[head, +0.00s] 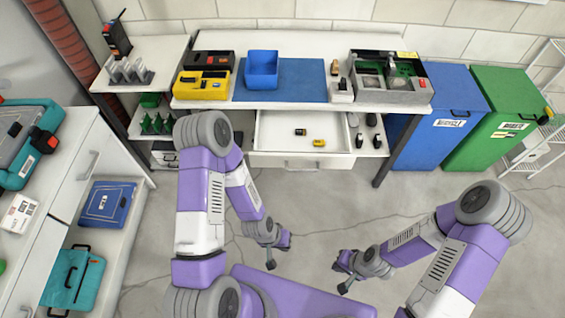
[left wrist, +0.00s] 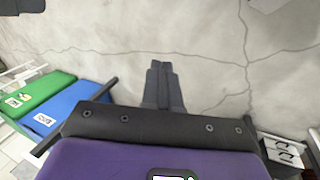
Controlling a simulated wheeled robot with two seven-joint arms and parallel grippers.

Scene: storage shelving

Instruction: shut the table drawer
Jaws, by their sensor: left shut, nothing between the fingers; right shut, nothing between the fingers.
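The table drawer (head: 290,162) is white and stands pulled out from under the table top, its inside showing. A dark and yellow small item (head: 300,132) and a yellow one (head: 319,143) lie in it. Its front has a pale handle bar. My left gripper (head: 271,263) is over the floor in front of the drawer, apart from it. In the left wrist view its fingers (left wrist: 160,85) are together and empty, with bare floor beyond. My right gripper (head: 342,287) is shut and empty, lower right of the drawer and apart from it.
The table top (head: 295,43) holds a blue bin (head: 262,70), a yellow box (head: 202,85) and a grey case (head: 390,78). Blue (head: 437,118) and green (head: 500,118) bins stand right. A white cabinet (head: 75,165) stands left. Floor before the drawer is clear.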

